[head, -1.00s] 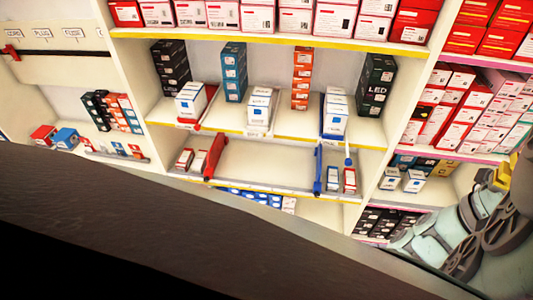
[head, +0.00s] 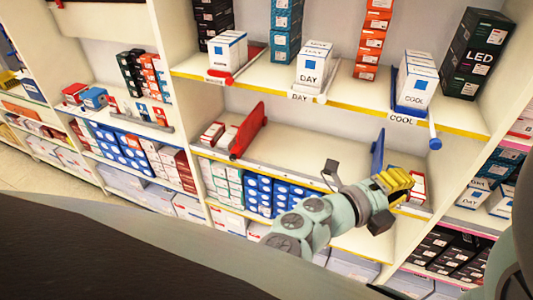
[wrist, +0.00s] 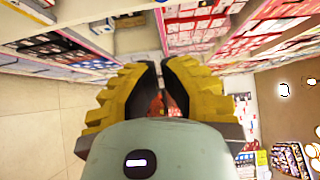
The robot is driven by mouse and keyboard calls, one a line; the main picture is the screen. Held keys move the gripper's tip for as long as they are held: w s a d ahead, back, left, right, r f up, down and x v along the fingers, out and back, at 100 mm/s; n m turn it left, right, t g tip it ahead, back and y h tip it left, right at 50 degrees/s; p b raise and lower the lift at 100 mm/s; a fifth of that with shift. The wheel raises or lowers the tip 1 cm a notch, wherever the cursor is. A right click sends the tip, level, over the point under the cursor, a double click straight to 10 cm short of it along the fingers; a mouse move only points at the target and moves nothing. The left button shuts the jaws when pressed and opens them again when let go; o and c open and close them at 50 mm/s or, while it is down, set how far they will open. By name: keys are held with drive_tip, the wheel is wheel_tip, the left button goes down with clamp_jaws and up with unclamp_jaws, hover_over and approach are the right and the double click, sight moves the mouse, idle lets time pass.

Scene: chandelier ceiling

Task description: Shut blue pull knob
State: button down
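The blue pull knob (head: 435,143) is on the end of a stick at the front right of the blue COOL tray (head: 406,112). The tray holds white-and-blue boxes on the shelf, and the knob juts out past the yellow shelf edge. My gripper (head: 400,179) is below and a little left of the knob in the head view, apart from it. In the wrist view, its yellow and black fingers (wrist: 160,66) have a narrow gap between them with nothing held. I cannot make out the knob in the wrist view.
A white knob (head: 321,99) on the DAY tray and a red knob (head: 228,78) stick out further left. A blue divider (head: 377,155) and a red divider (head: 250,131) stand on the shelf below. That shelf is bare between them. Stacked boxes fill the lower shelves.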

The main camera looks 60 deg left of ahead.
sight(431, 131)
drive_tip(key=w+p, duration=0.5)
drive_tip(key=w, duration=0.8)
drive_tip(key=shift+w+a, duration=0.1)
drive_tip(key=shift+a, duration=0.05)
drive_tip(key=w+a+b, duration=0.1)
drive_tip(key=w, duration=0.1)
drive_tip(key=w+a+b, duration=0.3)
drive_tip(key=w+b, duration=0.1)
drive_tip(key=w, duration=0.1)
drive_tip(key=shift+a+f, duration=0.1)
drive_tip(key=shift+a, duration=0.3)
drive_tip(key=shift+w+a, duration=0.1)
drive_tip(key=shift+w, duration=0.15)
drive_tip(key=shift+s+r, duration=0.1)
drive_tip(key=shift+r, duration=0.1)
